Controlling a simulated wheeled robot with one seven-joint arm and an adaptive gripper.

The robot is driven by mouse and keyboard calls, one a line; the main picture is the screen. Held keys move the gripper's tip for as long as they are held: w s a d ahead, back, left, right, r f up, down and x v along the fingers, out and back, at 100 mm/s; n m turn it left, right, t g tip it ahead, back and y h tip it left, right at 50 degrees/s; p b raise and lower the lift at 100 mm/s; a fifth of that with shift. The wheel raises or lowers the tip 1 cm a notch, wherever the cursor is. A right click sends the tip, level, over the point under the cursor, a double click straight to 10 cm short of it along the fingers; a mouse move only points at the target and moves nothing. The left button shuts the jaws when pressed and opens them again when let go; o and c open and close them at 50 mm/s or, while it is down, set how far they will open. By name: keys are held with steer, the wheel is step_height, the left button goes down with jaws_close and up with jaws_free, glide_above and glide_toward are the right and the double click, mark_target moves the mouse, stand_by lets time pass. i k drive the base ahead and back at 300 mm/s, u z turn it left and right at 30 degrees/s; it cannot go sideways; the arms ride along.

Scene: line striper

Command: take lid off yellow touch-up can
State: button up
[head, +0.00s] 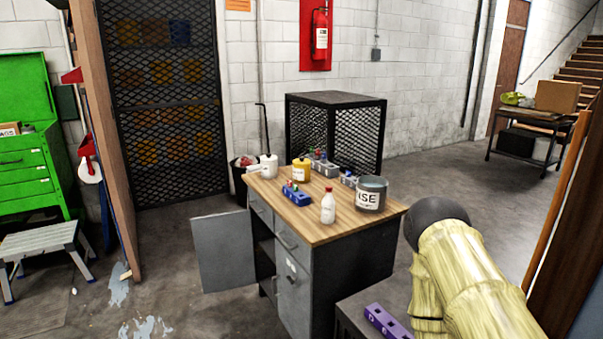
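The yellow touch-up can (300,174) stands upright toward the back of the wood-topped desk (325,220). It is small in the head view, with a pale label on its front. Its top looks covered, but I cannot make out the lid's edge clearly. My arm shows at the lower right in a pale yellow sleeve, well apart from the can. My gripper is not in view.
Around the can are a white pot (268,166), a blue tray (295,194), a white bottle (328,206) and a grey bucket (371,193). The desk's cabinet door (224,252) hangs open. A mesh cage (340,125) stands behind. Floor left of the desk is mostly clear.

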mark_target(300, 161)
steer(key=z, duration=0.4)
steer(key=k, duration=0.2)
steer(key=u, duration=1.55)
steer(key=i, duration=1.5)
steer(key=z, duration=0.55)
